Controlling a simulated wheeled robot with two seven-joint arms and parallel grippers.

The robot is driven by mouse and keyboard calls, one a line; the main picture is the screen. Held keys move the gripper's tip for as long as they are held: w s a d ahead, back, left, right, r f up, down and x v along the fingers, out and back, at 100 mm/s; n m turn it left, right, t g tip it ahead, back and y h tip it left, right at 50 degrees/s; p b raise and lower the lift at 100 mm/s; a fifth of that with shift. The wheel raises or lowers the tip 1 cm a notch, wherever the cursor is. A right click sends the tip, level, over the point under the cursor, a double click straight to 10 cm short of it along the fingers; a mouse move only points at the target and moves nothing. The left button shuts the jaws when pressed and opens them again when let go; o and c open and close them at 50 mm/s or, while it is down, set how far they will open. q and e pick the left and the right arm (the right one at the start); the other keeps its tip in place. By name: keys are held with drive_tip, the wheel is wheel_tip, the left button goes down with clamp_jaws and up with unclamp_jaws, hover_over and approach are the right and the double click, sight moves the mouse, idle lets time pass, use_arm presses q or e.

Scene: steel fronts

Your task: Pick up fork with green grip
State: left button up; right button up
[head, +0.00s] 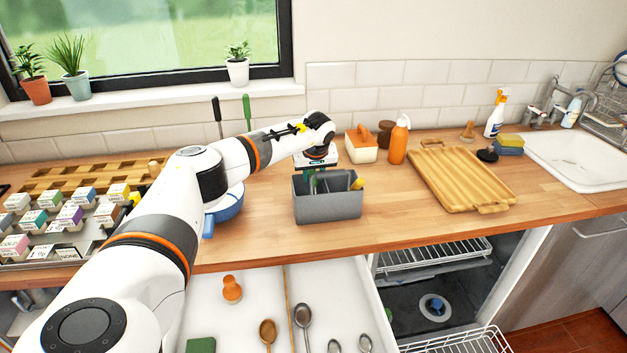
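My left gripper (317,178) points down into the grey utensil caddy (329,207) on the wooden counter. Its fingertips are partly hidden by the caddy wall, and I cannot tell whether they are open or shut. A dark green piece shows in the caddy beside the fingers, too small to identify as a fork's grip. A yellow-ended item (357,184) stands at the caddy's right side. An upright green handle (247,108) shows behind my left arm, its lower part hidden, so I cannot tell what it belongs to. My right gripper is not in view.
An open drawer below holds a wooden spoon (268,331), metal spoons (303,314) and an orange-brown object (232,289). A blue pan (228,207) is partly behind my arm. An orange bottle (398,142) and ribbed wooden board (463,178) stand right of the caddy. Counter between is clear.

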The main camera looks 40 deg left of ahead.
use_arm(q)
drive_tip(key=shift+f, duration=0.25)
idle(0.3)
clamp_jaws()
